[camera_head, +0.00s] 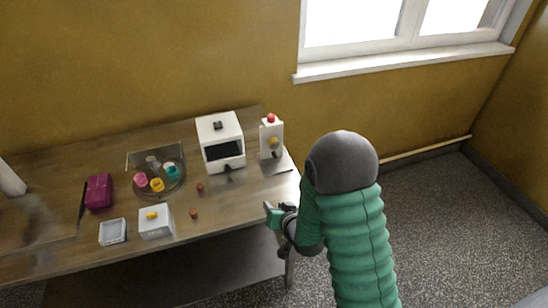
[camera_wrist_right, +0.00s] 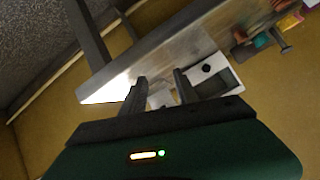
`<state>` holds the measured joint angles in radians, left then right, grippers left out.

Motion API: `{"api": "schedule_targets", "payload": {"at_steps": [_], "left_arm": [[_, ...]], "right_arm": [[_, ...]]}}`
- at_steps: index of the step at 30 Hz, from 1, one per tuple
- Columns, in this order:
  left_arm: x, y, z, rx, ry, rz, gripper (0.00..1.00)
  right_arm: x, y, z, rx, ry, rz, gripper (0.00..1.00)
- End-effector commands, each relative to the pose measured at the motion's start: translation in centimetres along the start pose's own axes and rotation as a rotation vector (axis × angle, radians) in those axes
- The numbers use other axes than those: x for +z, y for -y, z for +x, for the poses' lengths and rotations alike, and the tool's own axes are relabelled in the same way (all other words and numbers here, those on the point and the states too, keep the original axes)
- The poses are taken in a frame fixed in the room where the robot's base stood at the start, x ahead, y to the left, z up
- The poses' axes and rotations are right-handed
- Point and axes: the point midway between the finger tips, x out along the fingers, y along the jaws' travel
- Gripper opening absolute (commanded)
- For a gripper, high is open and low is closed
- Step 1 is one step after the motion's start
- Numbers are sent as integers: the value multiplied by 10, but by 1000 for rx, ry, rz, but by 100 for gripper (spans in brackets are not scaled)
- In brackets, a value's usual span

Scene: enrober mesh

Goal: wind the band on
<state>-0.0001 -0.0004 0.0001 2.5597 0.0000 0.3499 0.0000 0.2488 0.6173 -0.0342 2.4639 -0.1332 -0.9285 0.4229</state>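A white box machine (camera_head: 219,130) with a dark front opening (camera_head: 224,150) stands at the back of the table; a small dark handle-like part (camera_head: 228,168) shows at its lower front. To its right is a white upright unit (camera_head: 265,148) with a red button on top and a yellow knob (camera_head: 272,140) on its front. My right gripper (camera_head: 274,212) is beyond the table's right front edge, apart from both. In the right wrist view its fingers (camera_wrist_right: 158,88) are spread with nothing held; the machine (camera_wrist_right: 231,79) shows beyond them. My left gripper is out of view.
A round tray (camera_head: 172,190) holds several coloured pots. A magenta pouch (camera_head: 99,192), a clear dish (camera_head: 112,238), a light box with a yellow top piece (camera_head: 160,228) and small brown pieces (camera_head: 194,213) are on the table (camera_head: 235,205). The right front tabletop is mostly clear.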

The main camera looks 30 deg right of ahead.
Motion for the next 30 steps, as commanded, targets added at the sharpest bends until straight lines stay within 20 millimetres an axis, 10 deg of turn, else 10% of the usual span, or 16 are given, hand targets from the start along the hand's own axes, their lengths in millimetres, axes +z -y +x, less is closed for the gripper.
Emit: {"api": "schedule_targets", "payload": {"at_steps": [7,15,30], "left_arm": [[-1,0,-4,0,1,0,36],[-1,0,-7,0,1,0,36],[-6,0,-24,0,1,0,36]], "right_arm": [[-27,-47,-2,-157,-394,269,36],[-40,-58,-19,-249,-541,355,36],[-105,-40,80,-250,-541,352,36]]}}
